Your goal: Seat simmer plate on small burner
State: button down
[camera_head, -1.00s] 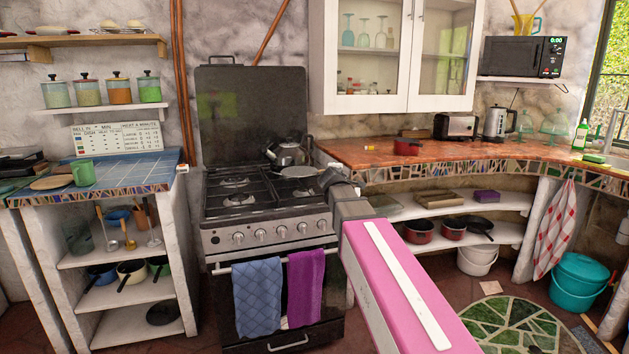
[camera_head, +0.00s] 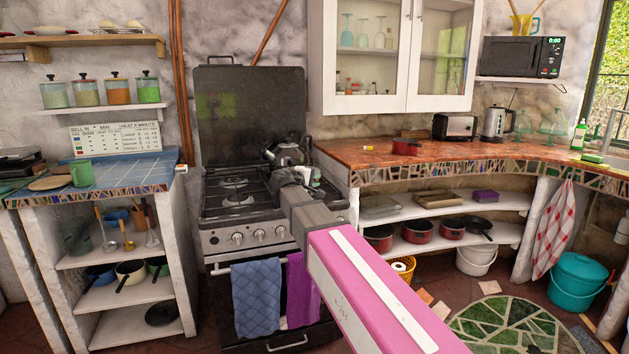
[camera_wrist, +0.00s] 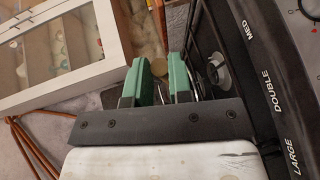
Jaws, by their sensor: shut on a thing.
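My gripper (camera_wrist: 160,85) shows in the wrist view as two green fingers with a narrow gap between them. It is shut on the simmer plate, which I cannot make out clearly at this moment. In the head view the gripper (camera_head: 312,178) is over the right side of the hob (camera_head: 262,209), in front of the kettle. A round grey burner part (camera_wrist: 217,74) lies just right of the fingers in the wrist view. Two left burners (camera_head: 236,199) are bare. My arm hides the right front of the hob, so I cannot tell which burner is the small one there.
A kettle (camera_head: 290,151) stands at the back right of the hob. The raised stove lid (camera_head: 250,105) is behind it. Towels (camera_head: 257,295) hang on the oven front.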

jog(key=shift+f, duration=3.15)
jog(key=c, duration=1)
grip_release()
jog(key=shift+o, duration=0.2)
jog(key=v, duration=1)
jog(key=shift+s+a, duration=0.25)
jog(key=shift+s, duration=0.05)
jog(key=shift+r, duration=0.1)
